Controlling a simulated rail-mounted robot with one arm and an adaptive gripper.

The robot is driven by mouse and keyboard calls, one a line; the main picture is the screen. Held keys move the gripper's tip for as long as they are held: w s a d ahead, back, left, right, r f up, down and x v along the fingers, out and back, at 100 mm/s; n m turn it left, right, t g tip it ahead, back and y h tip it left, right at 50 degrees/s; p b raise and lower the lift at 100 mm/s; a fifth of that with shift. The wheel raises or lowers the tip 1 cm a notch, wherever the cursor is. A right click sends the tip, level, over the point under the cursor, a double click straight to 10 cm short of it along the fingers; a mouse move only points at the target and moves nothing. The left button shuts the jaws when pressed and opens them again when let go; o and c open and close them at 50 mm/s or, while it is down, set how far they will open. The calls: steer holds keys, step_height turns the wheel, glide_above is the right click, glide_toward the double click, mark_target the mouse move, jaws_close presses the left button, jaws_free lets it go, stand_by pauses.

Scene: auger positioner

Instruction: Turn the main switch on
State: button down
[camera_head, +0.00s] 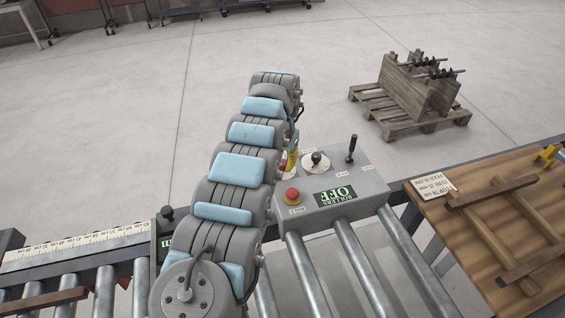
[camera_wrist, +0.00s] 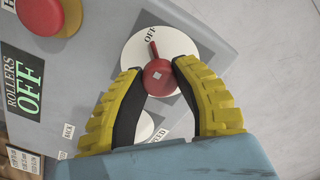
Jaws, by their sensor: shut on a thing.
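The main switch (camera_wrist: 158,78) is a red rotary knob on a white round dial, seen in the wrist view. Its red pointer is directed at the word OFF on the dial. My gripper (camera_wrist: 158,88) has its yellow, black-lined fingers closed on either side of the knob. In the head view my gripper (camera_head: 292,160) shows as a bit of yellow at the far left edge of the grey control box (camera_head: 345,172). My arm hides most of the switch there. The display (camera_head: 335,196) reads ROLLERS OFF, and it also shows in the wrist view (camera_wrist: 25,95).
A red mushroom button (camera_head: 292,195) sits on the box near my arm. A black knob on a white dial (camera_head: 316,160) and a black lever (camera_head: 352,148) stand beside it. Rollers (camera_head: 355,260) lie in front. A wooden table (camera_head: 480,250) is at right, a pallet (camera_head: 400,118) behind.

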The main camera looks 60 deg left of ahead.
steer(key=shift+n, duration=0.3)
steer(key=n+p, duration=0.1)
steer(key=n, duration=0.2)
steer(key=shift+w, duration=0.1)
steer(key=n, duration=0.2)
steer(key=n+b, duration=0.1)
steer(key=n, duration=0.1)
steer(key=shift+f+n, duration=0.2)
steer(key=shift+n, duration=0.2)
steer(key=n+b, duration=0.1)
steer(key=n, duration=0.3)
steer(key=shift+r+n, duration=0.1)
steer(key=shift+n, duration=0.2)
steer(key=n, duration=0.4)
steer(key=shift+n, duration=0.4)
steer(key=c, duration=0.7)
jaws_free()
